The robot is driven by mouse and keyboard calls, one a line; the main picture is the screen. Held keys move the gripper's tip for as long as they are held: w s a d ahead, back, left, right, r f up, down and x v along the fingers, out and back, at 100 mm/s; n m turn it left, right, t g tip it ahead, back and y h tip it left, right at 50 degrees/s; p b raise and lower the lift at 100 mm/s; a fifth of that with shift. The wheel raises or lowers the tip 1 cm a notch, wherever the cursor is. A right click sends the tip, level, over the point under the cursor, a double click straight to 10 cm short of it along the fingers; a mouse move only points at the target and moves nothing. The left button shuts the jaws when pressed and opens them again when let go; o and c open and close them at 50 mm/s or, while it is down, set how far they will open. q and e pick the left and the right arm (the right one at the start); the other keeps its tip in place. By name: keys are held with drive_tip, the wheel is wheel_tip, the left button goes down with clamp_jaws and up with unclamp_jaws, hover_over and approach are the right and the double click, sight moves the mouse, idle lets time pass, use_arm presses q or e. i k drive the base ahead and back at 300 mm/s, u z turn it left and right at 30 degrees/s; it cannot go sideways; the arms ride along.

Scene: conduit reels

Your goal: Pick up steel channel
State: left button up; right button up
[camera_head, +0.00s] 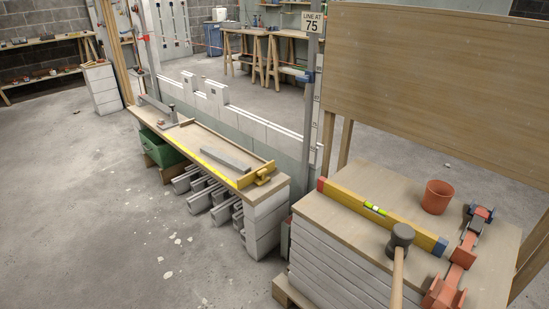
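A grey straight bar (226,158) that looks like the steel channel lies on the low wooden bench (200,148), toward its near end. Its profile is too small to make out, so I cannot be sure it is the channel. A longer grey bar (158,107) sits at the bench's far end, beside a small upright tool. Neither of my grippers is in view.
A yellow clamp-like tool (262,176) sits at the bench's near corner. A green crate (160,148) is under the bench. The stacked boards (325,217) at right hold a yellow level (352,201), mallet (401,236), orange pot (437,197) and red-orange tool (462,254). Floor at left is clear.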

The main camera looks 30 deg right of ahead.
sight(234, 164)
drive_tip(key=z, duration=0.45)
drive_tip(key=i, duration=1)
